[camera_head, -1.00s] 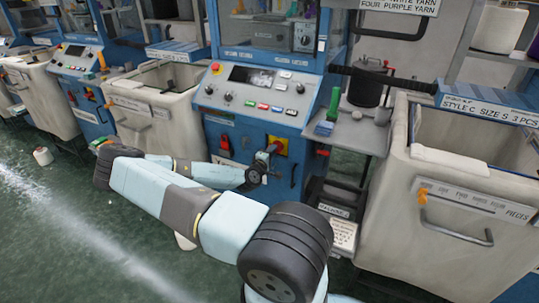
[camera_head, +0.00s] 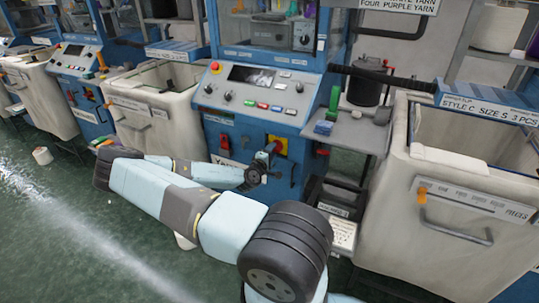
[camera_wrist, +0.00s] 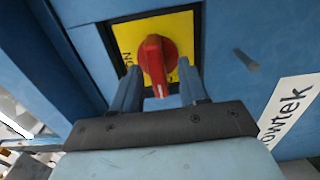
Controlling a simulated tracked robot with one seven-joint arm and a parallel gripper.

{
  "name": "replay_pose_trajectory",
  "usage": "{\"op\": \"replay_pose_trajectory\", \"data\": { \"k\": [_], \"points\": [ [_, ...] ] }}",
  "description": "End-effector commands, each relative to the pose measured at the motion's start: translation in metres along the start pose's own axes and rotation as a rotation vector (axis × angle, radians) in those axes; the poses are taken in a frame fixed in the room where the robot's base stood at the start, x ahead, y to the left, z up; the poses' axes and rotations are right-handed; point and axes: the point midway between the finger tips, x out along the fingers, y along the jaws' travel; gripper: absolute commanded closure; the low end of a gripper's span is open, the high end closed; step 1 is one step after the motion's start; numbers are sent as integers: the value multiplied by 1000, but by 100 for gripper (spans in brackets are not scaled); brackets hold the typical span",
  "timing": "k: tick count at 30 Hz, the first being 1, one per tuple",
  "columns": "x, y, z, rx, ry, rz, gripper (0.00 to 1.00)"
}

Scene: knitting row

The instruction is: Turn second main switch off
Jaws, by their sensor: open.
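The main switch is a red rotary knob (camera_wrist: 155,62) on a yellow plate (camera_wrist: 177,28) with a black edge, on the blue front of the knitting machine. In the wrist view the knob's handle points down towards me, between my open fingers. My gripper (camera_wrist: 162,88) has one finger on each side of the handle; I cannot tell whether they touch it. Part of the plate's lettering is hidden. In the head view the yellow plate (camera_head: 281,144) shows behind my gripper (camera_head: 270,152), on the lower front of the middle machine.
The control panel (camera_head: 258,92) with buttons and a screen is above the switch. A cream bin (camera_head: 455,230) stands at the right and another (camera_head: 150,115) at the left. A shelf (camera_head: 352,133) with a green-handled tool juts out at the right. The green floor at the left is mostly clear.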

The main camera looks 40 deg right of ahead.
Motion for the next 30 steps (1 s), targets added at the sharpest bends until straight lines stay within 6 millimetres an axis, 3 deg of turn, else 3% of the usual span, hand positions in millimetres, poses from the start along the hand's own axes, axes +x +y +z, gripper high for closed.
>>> {"op": "replay_pose_trajectory", "data": {
  "k": [8,21,30],
  "points": [
    [-18,0,-1,-1,3,-1,56],
    [-98,-1,0,-1,3,0,56],
    [-133,-2,2,0,0,-1,56]
  ]
}}
